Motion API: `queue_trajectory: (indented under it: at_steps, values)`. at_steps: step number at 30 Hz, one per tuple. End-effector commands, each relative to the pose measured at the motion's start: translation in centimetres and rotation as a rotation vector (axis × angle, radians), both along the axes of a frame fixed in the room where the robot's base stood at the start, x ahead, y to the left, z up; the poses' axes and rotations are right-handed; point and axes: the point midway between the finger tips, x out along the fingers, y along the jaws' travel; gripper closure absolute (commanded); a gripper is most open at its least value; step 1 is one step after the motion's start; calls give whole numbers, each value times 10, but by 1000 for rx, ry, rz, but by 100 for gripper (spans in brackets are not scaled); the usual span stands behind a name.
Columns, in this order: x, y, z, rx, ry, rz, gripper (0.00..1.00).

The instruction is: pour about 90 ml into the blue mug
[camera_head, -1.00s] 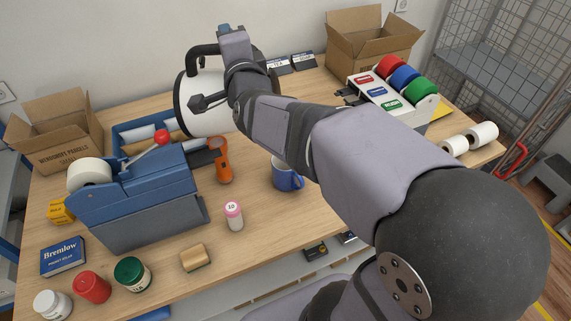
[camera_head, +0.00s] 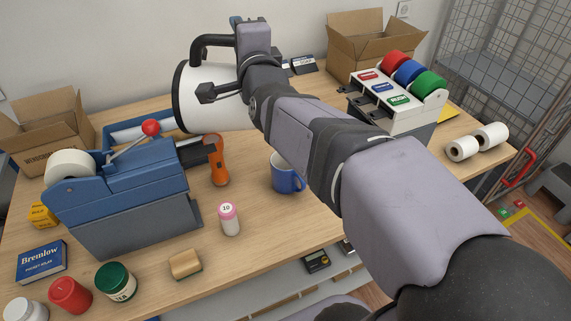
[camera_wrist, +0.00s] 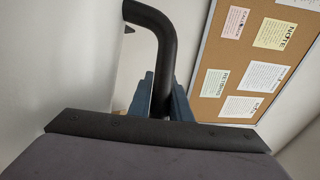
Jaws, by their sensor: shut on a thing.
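In the wrist view the black handle (camera_wrist: 160,65) stands between the blue fingers. The vessel's contents are not visible.
A blue tape dispenser (camera_head: 125,195) stands at the left. A tape-roll rack (camera_head: 398,95) and open box (camera_head: 365,45) stand back right. Bare tabletop shows around the mug.

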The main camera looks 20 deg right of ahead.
Motion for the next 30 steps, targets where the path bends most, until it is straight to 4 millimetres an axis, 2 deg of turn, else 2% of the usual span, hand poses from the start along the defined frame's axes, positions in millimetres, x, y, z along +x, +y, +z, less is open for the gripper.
queue_trajectory:
  at_steps: [1, 30]
  values:
    - [0, 0, 8, 3, -13, -1, 100]
    - [14, 18, 6, 5, -13, -2, 100]
